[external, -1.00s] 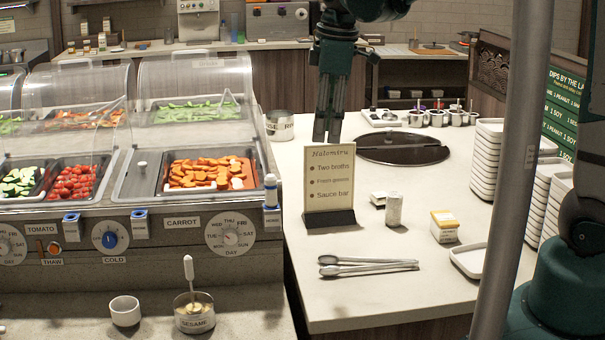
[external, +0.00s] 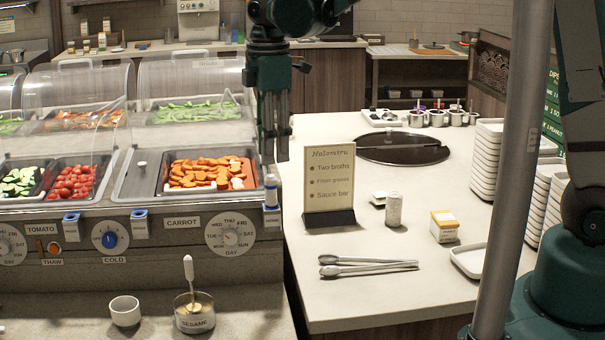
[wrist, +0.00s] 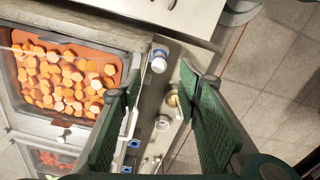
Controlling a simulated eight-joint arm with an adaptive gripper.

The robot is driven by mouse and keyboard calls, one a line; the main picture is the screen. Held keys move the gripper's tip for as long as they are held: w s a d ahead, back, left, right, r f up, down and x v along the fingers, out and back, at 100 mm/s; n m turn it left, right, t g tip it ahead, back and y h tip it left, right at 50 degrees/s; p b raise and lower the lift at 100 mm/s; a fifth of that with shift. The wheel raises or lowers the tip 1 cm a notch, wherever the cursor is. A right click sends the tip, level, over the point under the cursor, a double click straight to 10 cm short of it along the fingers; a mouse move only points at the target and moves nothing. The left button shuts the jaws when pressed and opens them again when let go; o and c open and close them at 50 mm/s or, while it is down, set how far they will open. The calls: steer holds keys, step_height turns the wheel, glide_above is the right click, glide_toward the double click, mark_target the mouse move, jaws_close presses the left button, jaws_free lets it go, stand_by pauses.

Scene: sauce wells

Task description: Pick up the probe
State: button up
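What looks like the probe, a small white cylinder with a blue band (external: 270,187), stands upright at the right front corner of the food counter, above a labelled blue-and-white holder (external: 271,217). It also shows in the wrist view (wrist: 158,62), between and beyond the fingertips. My gripper (external: 274,158) points down just above it in the external view, apparently not touching. In the wrist view my gripper (wrist: 160,78) has its two green fingers spread apart, with nothing held between them. The exact height gap to the cylinder cannot be told.
The clear lid (external: 195,80) and carrot tray (external: 208,172) are close on the left. A menu sign (external: 329,185) stands to the right. A sesame pot (external: 194,314) with a ladle and a white cup (external: 125,311) are in front. Tongs (external: 368,266) lie on the right counter.

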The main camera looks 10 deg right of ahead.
mark_target(270, 176)
steer(key=shift+f, duration=0.15)
steer(key=shift+f, duration=1.15)
steer(key=shift+w+f, duration=0.1)
steer(key=shift+f, duration=2.5)
steer(key=shift+c, duration=0.4)
steer(key=c, duration=0.9)
